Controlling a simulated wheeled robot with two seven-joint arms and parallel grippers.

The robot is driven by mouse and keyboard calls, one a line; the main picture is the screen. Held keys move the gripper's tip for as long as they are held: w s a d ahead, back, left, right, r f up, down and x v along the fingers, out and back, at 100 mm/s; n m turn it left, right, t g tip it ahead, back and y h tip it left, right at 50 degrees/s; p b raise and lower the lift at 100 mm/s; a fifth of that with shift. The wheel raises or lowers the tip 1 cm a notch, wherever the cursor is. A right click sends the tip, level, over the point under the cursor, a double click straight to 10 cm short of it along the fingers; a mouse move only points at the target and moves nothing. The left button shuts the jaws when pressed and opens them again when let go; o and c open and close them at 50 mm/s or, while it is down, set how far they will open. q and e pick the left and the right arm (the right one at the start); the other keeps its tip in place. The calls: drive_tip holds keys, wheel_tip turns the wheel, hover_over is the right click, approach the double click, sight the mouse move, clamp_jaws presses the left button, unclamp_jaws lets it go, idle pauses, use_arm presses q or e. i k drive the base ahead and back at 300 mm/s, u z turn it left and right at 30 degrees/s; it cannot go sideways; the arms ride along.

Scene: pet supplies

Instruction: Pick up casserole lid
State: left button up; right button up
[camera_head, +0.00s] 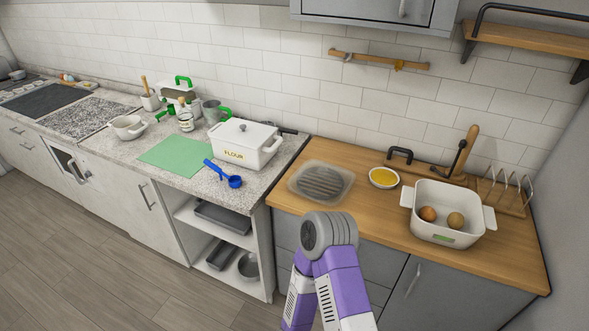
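A white rectangular lid (243,132) with a dark knob sits on a white box-shaped container (240,151) marked FLOUR, at the right end of the speckled counter. An open white dish (443,233) with side handles stands on the wooden counter and holds two brown round items. A flat, see-through rectangular piece (321,182) with ridges lies on the wooden counter's left part. I cannot tell for certain which piece is the casserole lid. A purple and white arm of mine rises from the bottom middle. Neither gripper shows in this view.
A blue scoop (224,175) and a green mat (181,156) lie near the FLOUR container. A small bowl of yellow contents (384,177) and a wire rack (505,190) stand near the back of the wooden counter (370,225). A wall cabinet (385,12) and shelf hang above.

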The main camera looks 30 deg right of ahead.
sight(324, 183)
drive_tip(key=z, duration=0.35)
drive_tip(key=i, duration=0.9)
drive_tip(key=z, duration=0.5)
